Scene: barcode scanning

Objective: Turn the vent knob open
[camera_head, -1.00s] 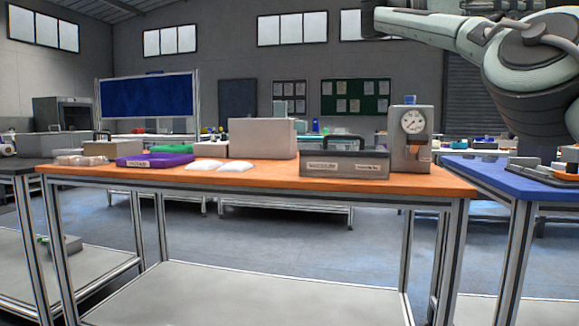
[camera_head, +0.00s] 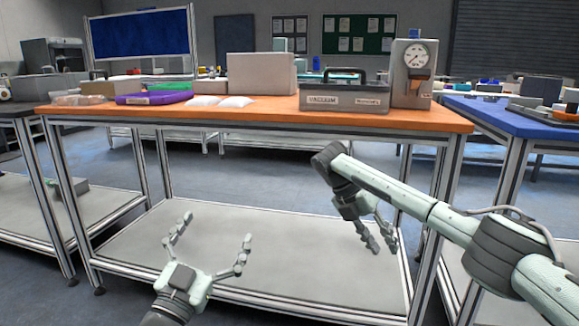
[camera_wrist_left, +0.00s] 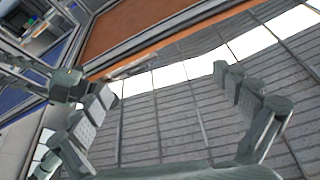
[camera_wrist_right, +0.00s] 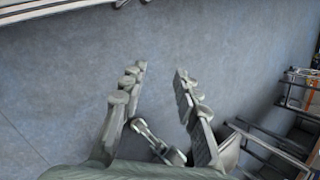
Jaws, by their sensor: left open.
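A grey upright unit with a round white gauge (camera_head: 411,75) stands at the right end of the orange-topped table. A small orange-brown part (camera_head: 417,87) sits below its gauge; I cannot tell whether this is the vent knob or how it is turned. My left gripper (camera_head: 215,235) is open and empty, low in front of the table and far from the unit. Its spread fingers also show in the left wrist view (camera_wrist_left: 165,80). My right gripper (camera_head: 382,243) hangs fingers down, below the table top. In the right wrist view (camera_wrist_right: 160,70) its fingers are apart with nothing between them.
A blue table (camera_head: 490,112) stands at right.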

